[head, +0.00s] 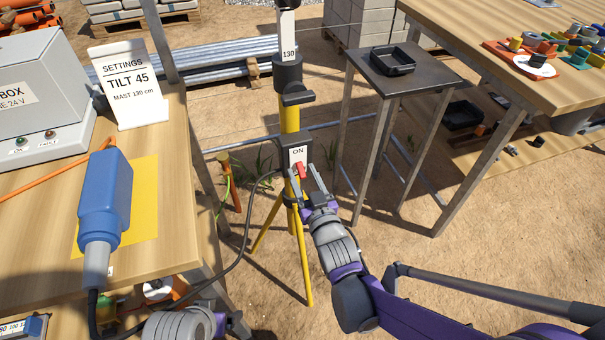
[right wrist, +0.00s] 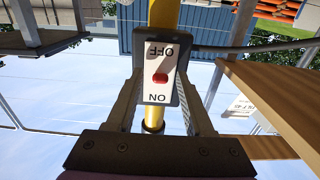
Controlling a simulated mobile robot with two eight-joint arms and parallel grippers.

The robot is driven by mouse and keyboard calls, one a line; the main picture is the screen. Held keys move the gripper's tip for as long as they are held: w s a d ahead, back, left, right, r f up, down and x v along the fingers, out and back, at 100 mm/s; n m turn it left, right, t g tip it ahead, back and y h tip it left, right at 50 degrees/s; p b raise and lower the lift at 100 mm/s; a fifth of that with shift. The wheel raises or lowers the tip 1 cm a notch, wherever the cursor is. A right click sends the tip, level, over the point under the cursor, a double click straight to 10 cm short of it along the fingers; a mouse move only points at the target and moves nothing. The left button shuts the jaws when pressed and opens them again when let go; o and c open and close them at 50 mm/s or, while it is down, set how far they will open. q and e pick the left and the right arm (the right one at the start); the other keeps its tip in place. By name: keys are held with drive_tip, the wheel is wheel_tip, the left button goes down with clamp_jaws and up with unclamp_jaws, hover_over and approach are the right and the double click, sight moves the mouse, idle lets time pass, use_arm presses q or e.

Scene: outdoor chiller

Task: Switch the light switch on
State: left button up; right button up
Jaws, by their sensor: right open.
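The light switch (head: 298,152) is a dark box with a white face on a yellow mast, with ON at its top and a red lever (head: 301,170) below. In the right wrist view, which is upside down, the white face (right wrist: 153,91) shows both ON and OFF, with the red lever (right wrist: 160,78) between them. Which way the lever is tipped is hard to tell. My right gripper (head: 304,180) is open, its fingers on either side of the switch face and lever, close to it. My left gripper is not in view; only part of my left arm shows at the bottom.
A wooden table (head: 183,205) at left bears a blue connector (head: 104,195), a grey box (head: 40,95) and a sign (head: 128,84) reading TILT 45. A small dark stand (head: 425,85) with a black tray is right of the mast. A workbench (head: 480,45) stands farther right.

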drive_tip(key=shift+w+a, duration=0.15)
drive_tip(key=shift+w, duration=0.25)
clamp_jaws()
